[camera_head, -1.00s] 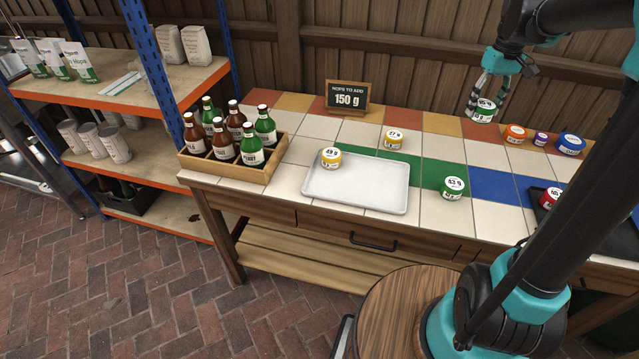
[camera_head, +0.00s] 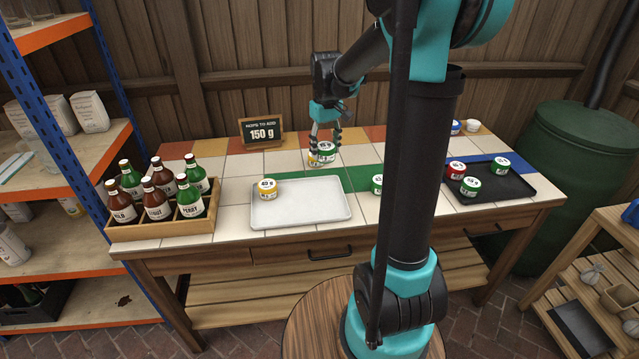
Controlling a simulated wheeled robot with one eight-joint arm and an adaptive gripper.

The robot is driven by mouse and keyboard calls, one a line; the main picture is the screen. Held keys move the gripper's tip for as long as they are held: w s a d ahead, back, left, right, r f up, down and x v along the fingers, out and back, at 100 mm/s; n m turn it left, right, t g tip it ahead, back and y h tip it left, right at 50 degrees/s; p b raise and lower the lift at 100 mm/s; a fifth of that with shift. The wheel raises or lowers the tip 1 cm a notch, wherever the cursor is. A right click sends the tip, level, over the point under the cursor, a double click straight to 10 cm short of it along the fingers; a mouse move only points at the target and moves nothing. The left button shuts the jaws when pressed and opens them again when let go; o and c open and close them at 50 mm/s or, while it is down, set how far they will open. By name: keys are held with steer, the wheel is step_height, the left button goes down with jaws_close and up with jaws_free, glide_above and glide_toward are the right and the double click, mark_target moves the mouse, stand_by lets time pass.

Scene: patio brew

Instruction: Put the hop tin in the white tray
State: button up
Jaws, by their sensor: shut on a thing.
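My gripper (camera_head: 325,142) is shut on a green-banded hop tin (camera_head: 326,153) with a white label on its lid. It holds the tin behind the right part of the white tray (camera_head: 300,212). A yellow-banded tin (camera_head: 312,160) shows partly behind the held tin; whether they touch I cannot tell. The white tray lies on the tiled table with one yellow tin (camera_head: 267,189) at its back left corner; the rest of it is bare. Another green tin (camera_head: 377,185) stands right of the tray, partly hidden by my arm.
A black tray (camera_head: 512,184) at the right holds a red tin (camera_head: 456,170) and two green tins (camera_head: 469,187). A wooden crate of bottles (camera_head: 190,225) stands left of the white tray. A chalkboard (camera_head: 262,132) reading 150 g stands behind. My arm hides part of the table.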

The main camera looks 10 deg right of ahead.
step_height(320, 180, down, 12)
steer(key=shift+d+f, duration=0.1)
steer(key=shift+f, duration=0.05)
stand_by(0.3)
steer(key=o, duration=1)
steer(key=shift+f, duration=0.15)
steer(key=shift+o, duration=0.2)
step_height(320, 180, up, 12)
steer(key=shift+r, duration=0.1)
steer(key=shift+s, duration=0.3)
steer(key=s+d+f+m+t, duration=0.2)
steer(key=s+f, duration=0.3)
steer(key=s, duration=0.5)
steer(key=s+d+f+m+t, duration=0.2)
steer(key=s+f, duration=0.2)
steer(key=s, duration=0.7)
steer(key=shift+s+f, duration=0.15)
steer(key=shift+f, duration=0.2)
